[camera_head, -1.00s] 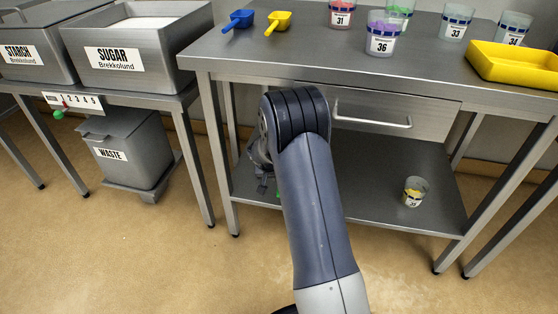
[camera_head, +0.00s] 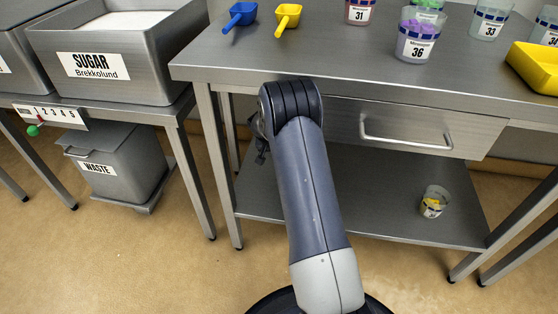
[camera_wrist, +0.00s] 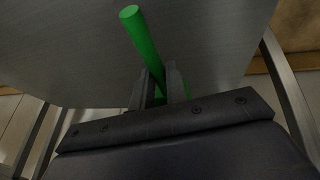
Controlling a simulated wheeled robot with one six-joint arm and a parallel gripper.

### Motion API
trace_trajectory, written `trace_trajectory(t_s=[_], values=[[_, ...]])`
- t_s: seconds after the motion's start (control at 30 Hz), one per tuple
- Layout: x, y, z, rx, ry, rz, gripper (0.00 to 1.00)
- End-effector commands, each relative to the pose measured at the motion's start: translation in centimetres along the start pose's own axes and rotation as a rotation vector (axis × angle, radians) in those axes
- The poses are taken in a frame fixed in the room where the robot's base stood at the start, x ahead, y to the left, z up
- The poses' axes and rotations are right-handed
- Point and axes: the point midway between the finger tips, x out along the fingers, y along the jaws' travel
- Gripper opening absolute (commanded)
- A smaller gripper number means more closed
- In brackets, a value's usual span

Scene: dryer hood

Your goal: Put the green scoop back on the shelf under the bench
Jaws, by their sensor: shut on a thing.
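The green scoop (camera_wrist: 141,40) shows in the wrist view as a green rod, its handle, running up from between the jaws of my gripper (camera_wrist: 160,82). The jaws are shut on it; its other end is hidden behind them. A flat grey metal surface (camera_wrist: 80,55) lies beyond the scoop; I cannot tell whether they touch. In the head view my gripper (camera_head: 260,150) is mostly hidden behind my arm, between the bench top (camera_head: 360,72) and the lower shelf (camera_head: 380,225). The scoop cannot be made out in the head view.
A cup with yellow contents (camera_head: 433,201) stands on the lower shelf at right. A closed drawer (camera_head: 400,128) hangs under the bench top. Bench legs (camera_head: 222,165) flank the shelf. A blue scoop (camera_head: 240,15) and yellow scoop (camera_head: 288,17) lie on top. A waste bin (camera_head: 118,165) stands left.

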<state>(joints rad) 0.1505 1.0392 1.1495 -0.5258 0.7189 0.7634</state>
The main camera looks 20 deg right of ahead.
Motion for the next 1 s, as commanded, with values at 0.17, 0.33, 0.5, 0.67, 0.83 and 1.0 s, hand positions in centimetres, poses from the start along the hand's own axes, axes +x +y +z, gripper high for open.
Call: trace_trajectory(t_s=[0.17, 0.33, 0.5, 0.67, 0.83, 1.0], values=[[3.1, -0.6, 1.4, -0.002, -0.003, 0.001, 0.0], [4.6, -1.0, 2.0, -0.001, -0.001, 0.0, 0.0], [6.9, -1.5, 3.0, -0.001, -0.001, 0.001, 0.0], [8.6, -1.9, 3.8, -0.001, 0.0, 0.0, 0.0], [8.5, -1.8, 3.7, 0.0, 0.0, 0.0, 0.0], [8.8, -1.9, 3.8, 0.0, 0.0, 0.0, 0.0]])
